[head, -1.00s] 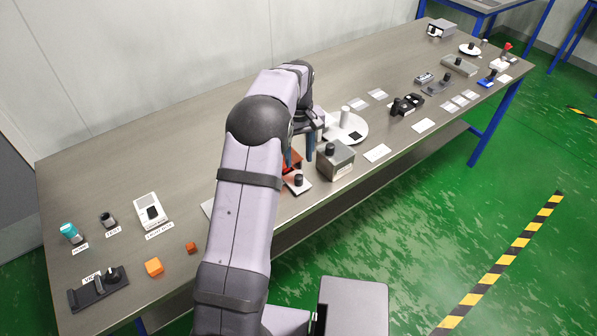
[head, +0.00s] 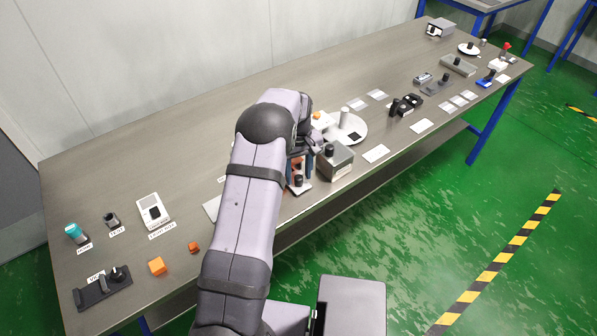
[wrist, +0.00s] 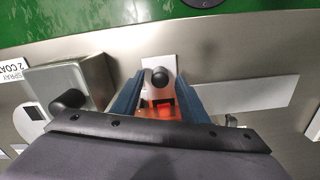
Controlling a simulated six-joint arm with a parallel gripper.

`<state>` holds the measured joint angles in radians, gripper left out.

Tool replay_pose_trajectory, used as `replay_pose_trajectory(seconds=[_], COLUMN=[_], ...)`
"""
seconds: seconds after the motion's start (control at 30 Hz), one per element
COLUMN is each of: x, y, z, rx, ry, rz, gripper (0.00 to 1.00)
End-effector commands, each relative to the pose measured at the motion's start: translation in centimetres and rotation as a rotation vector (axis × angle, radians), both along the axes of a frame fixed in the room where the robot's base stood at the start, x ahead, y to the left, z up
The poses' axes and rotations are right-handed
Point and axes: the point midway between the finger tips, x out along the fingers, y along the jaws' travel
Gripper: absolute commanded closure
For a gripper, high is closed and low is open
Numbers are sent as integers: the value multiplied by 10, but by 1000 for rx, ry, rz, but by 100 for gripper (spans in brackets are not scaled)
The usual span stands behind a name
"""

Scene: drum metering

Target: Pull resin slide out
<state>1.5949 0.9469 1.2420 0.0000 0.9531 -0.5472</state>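What looks like the resin slide is a small white plate (head: 303,188) with a black knob (head: 299,180), beside an orange-red part (head: 298,163), near the front edge of the bench. In the wrist view the knob (wrist: 160,76) is ahead of the orange-red part (wrist: 158,108), on the pale plate (wrist: 159,61). My gripper (wrist: 161,86) is open, with one blue finger on each side of the plate and knob. I see gaps between the fingers and the knob. My arm hides some of this in the head view.
A grey box with a black knob (head: 337,162) stands close on the right, and a white round base with a post (head: 347,128) is behind it. A flat pale plate (wrist: 245,95) lies on the other side. The bench's front edge is close.

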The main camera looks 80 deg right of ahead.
Motion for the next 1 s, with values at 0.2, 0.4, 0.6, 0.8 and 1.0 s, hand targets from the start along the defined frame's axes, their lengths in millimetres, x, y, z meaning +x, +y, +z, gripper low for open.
replay_pose_trajectory(seconds=[0.2, 0.4, 0.6, 0.8, 1.0], x=[0, 0, 2, 16, 44], y=[0, 0, 2, 15, 42], z=[0, 0, 1, 1, 1], rx=[0, -1, -1, -1, 0], ry=[0, 0, -1, -1, -1], rz=[0, 0, 1, 1, 3], gripper=[70, 100, 100, 100, 100])
